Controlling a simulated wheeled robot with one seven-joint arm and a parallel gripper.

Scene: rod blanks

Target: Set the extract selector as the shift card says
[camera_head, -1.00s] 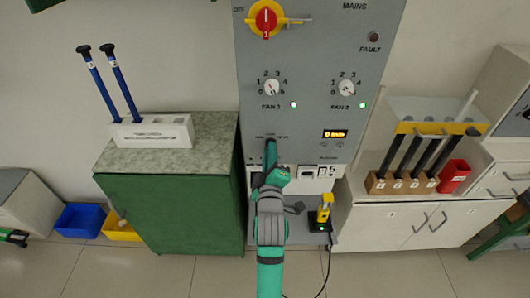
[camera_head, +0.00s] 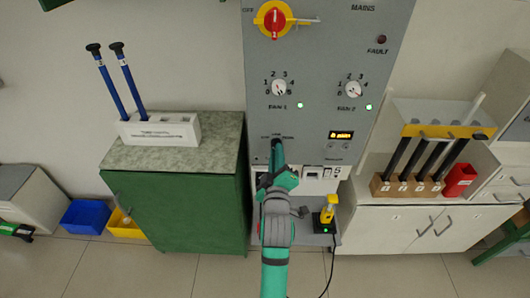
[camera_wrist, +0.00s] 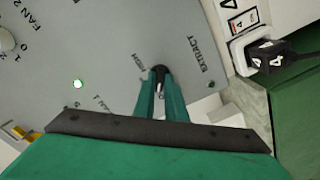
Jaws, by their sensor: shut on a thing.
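The extract selector is a small dark knob (camera_wrist: 160,69) on the grey control panel (camera_head: 312,55). In the wrist view it sits between my fingertips, near the printed words EXTRACT and HIGH; part of another label shows to the lower left. My gripper (camera_wrist: 161,82) is shut on the knob, and my fingers hide most of it, so its pointer setting cannot be read. In the head view my gripper (camera_head: 277,146) reaches the lower left part of the panel and hides the selector. I cannot make out a shift card in either view.
The fan 1 knob (camera_head: 280,88) and fan 2 knob (camera_head: 353,89) are above, each with a lit green lamp. A red mains switch (camera_head: 275,19) is at the top. A green cabinet (camera_head: 182,205) stands left; a black plug (camera_wrist: 268,57) is beside the panel.

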